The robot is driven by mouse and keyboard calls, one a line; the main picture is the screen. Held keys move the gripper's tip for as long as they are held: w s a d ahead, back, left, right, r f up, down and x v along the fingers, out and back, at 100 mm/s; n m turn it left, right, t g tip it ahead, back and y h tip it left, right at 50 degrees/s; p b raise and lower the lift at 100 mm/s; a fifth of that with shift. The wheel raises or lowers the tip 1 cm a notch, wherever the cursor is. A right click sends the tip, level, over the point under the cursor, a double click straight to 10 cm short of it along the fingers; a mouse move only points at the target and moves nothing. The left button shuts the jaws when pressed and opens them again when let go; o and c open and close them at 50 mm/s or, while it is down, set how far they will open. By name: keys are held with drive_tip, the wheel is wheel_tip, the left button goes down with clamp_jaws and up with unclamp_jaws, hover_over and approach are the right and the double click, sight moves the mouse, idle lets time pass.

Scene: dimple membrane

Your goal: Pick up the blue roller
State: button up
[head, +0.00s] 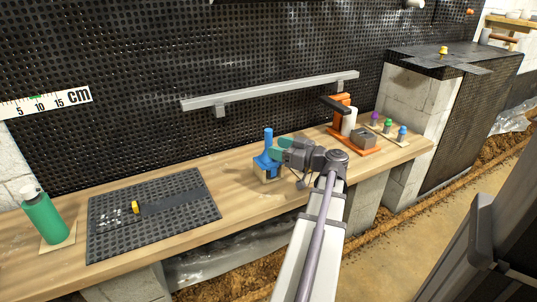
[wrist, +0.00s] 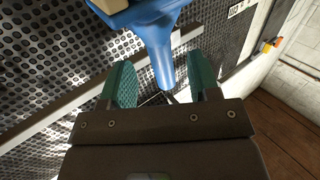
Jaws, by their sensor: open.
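The blue roller (head: 268,139) stands upright on the bench, its blue handle on top and its wider blue body above a small pale wooden block. In the wrist view the blue roller (wrist: 158,42) appears upside down, its handle tapering toward me between the two fingers. My gripper (head: 277,149) is open, with teal fingers reaching to the roller from the right. In the wrist view my gripper (wrist: 160,78) has one finger on each side of the handle, with gaps visible. I cannot tell whether either finger touches it.
A black dimpled mat (head: 190,205) with a yellow-and-black item lies left on the bench, beside a green bottle (head: 44,216). An orange stand (head: 350,142) and small coloured pieces (head: 388,126) stand to the right. A grey rail (head: 270,91) crosses the wall behind.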

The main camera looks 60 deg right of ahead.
sight(264, 158)
drive_tip(key=w, duration=0.5)
drive_tip(key=shift+w+a, duration=0.3)
drive_tip(key=shift+a, duration=0.05)
clamp_jaws()
